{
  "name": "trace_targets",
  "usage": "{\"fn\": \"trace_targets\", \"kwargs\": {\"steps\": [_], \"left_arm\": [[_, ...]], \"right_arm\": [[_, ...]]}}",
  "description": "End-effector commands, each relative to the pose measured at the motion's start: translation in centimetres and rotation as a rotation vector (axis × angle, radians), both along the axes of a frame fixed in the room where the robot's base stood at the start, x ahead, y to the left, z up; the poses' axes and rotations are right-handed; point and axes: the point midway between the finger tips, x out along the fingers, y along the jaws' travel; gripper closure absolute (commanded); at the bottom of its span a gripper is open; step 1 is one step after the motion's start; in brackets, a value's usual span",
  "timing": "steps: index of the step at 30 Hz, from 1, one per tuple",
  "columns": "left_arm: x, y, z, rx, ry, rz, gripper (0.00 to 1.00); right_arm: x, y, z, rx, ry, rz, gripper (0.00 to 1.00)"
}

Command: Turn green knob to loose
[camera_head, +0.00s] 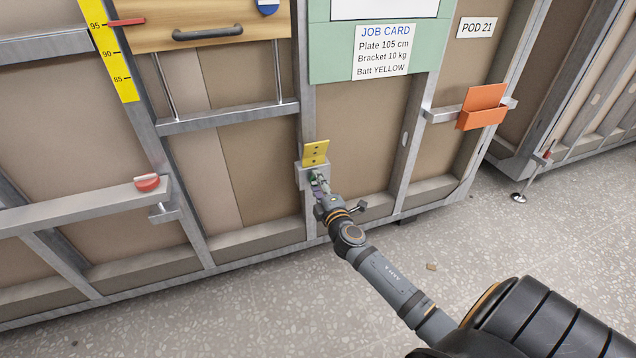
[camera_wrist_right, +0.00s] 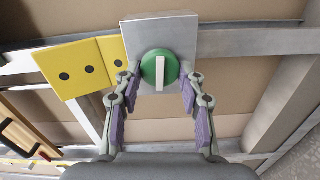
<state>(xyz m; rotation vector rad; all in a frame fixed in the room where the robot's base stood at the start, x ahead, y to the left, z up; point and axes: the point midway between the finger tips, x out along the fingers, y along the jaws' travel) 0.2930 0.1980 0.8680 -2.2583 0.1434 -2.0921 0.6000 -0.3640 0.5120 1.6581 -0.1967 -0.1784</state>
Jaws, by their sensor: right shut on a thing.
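The green knob (camera_wrist_right: 159,70) is round with a pale bar across its face, and sits on a grey metal box (camera_wrist_right: 158,27). In the right wrist view the bar runs up and down the picture. My right gripper (camera_wrist_right: 160,82) has its two fingertips on either side of the knob, shut on it. In the head view the right gripper (camera_head: 318,187) reaches the grey box (camera_head: 303,174) on the pod frame and mostly hides the knob. The left gripper is not in view.
A yellow plate (camera_head: 315,153) with dark dots stands just above the box. A job card (camera_head: 381,51) and an orange holder (camera_head: 482,107) are higher up at the right. A red-topped bracket (camera_head: 147,183) is at the left. The speckled floor in front is mostly clear.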

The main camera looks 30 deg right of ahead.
Motion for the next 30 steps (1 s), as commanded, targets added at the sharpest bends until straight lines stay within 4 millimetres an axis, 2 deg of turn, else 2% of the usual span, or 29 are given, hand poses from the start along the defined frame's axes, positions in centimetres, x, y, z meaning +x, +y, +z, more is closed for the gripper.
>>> {"fn": "trace_targets", "kwargs": {"steps": [9, 24, 25, 30], "left_arm": [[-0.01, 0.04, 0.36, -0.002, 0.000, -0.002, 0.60], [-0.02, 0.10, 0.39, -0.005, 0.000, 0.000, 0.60], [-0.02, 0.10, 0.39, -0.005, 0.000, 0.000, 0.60], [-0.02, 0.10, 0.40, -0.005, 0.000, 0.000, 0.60]], "right_arm": [[-0.01, 0.05, -0.09, -0.092, 0.023, 0.002, 0.92], [-0.02, 0.05, -0.15, -0.109, 0.027, 0.002, 0.91], [-0.02, 0.05, -0.15, -0.109, 0.027, 0.002, 0.57], [-0.01, 0.04, -0.13, -0.109, 0.027, 0.001, 0.37]]}}
